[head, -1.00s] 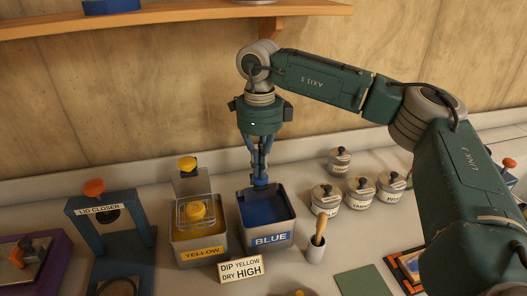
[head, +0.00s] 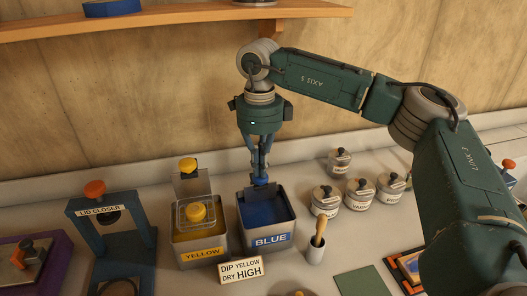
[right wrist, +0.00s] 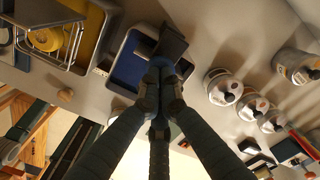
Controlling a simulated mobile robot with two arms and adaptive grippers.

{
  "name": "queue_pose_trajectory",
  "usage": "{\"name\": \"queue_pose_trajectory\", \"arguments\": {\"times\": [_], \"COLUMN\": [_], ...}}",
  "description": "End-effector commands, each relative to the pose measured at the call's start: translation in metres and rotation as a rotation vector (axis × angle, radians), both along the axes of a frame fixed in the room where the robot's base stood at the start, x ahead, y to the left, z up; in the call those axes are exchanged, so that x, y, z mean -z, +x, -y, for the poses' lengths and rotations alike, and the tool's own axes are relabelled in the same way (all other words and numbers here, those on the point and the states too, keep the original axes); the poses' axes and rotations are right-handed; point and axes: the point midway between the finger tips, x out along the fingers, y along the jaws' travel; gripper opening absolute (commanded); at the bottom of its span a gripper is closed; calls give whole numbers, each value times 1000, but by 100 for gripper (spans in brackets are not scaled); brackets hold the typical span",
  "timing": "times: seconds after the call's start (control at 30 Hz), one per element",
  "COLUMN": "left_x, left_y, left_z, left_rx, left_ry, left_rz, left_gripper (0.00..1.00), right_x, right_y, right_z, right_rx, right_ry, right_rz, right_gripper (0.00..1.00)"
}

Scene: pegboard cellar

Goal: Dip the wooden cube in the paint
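My right gripper (head: 260,177) points down over the back of the grey tin of blue paint (head: 268,238). Its fingers are close together around a small blue piece (right wrist: 162,63). A dark flat-sided piece (right wrist: 172,42) shows just beyond the fingertips in the right wrist view; I cannot tell what it is. The blue paint (head: 262,214) lies open below. I cannot make out the wooden cube. My left gripper is not in view.
A lid closer (head: 101,212) stands left. A wooden shelf (head: 180,15) runs above.

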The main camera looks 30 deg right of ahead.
Motion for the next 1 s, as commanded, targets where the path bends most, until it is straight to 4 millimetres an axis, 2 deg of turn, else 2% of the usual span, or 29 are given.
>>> {"name": "queue_pose_trajectory", "arguments": {"times": [1.0], "left_x": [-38], "left_y": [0], "left_z": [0], "left_rx": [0], "left_ry": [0], "left_rz": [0], "left_gripper": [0], "right_x": [-53], "right_y": [0], "right_z": [0], "right_rx": [0], "right_ry": [-1], "right_rz": [-1], "right_gripper": [0]}}
